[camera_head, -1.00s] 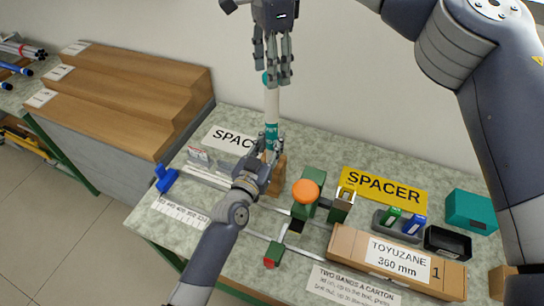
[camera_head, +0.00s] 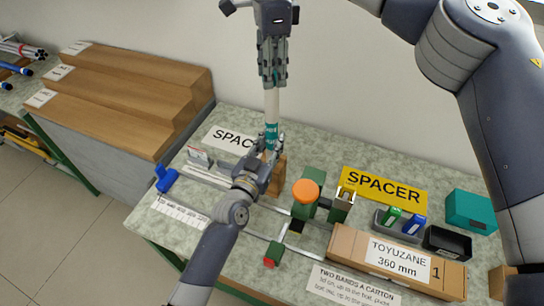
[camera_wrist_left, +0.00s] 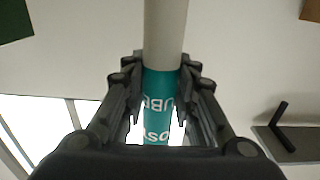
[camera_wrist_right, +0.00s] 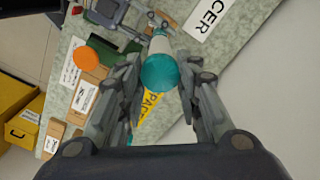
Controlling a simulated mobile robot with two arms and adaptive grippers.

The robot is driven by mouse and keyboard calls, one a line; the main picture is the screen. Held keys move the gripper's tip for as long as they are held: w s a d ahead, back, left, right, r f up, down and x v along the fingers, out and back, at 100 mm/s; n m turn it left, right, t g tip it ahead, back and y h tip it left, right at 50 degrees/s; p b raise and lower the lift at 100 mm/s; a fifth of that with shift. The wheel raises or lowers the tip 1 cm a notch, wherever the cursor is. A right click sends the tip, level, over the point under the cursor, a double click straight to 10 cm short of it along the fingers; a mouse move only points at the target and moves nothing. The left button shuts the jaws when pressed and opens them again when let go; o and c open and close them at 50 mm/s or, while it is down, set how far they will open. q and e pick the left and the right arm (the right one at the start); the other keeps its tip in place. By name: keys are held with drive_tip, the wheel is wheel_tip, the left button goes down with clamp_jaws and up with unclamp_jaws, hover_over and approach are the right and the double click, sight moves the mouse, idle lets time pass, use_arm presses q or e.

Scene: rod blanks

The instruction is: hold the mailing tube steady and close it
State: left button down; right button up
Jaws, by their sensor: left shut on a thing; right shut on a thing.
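The mailing tube (camera_head: 271,104) is white with a teal printed band and stands upright near the back of the bench. My left gripper (camera_head: 270,142) is shut around its lower part, at the teal band. The left wrist view shows the band (camera_wrist_left: 158,100) between the fingers. My right gripper (camera_head: 272,82) points down over the tube's top from above. Its fingers hide the upper end in the head view. In the right wrist view a round teal cap (camera_wrist_right: 160,72) sits on the tube's top between the fingers, and the right gripper is shut on it.
A wooden block (camera_head: 277,178) stands by the tube's foot. A green fixture with an orange knob (camera_head: 305,191) stands to the right, near a yellow SPACER sign (camera_head: 384,189). A long carton (camera_head: 396,263) lies at front right. Wooden steps (camera_head: 135,85) stand at left.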

use_arm(q)
drive_tip(key=shift+f, duration=0.1)
use_arm(e)
drive_tip(key=m, duration=0.6)
drive_tip(key=shift+m, duration=0.3)
drive_tip(key=m, duration=0.6)
drive_tip(key=shift+m, duration=0.4)
drive_tip(key=o, duration=1.2)
drive_tip(key=shift+o, duration=0.2)
wheel_tip(320, 180, up, 12)
use_arm(q)
drive_tip(key=c, duration=1.2)
unclamp_jaws()
drive_tip(key=shift+s, duration=0.1)
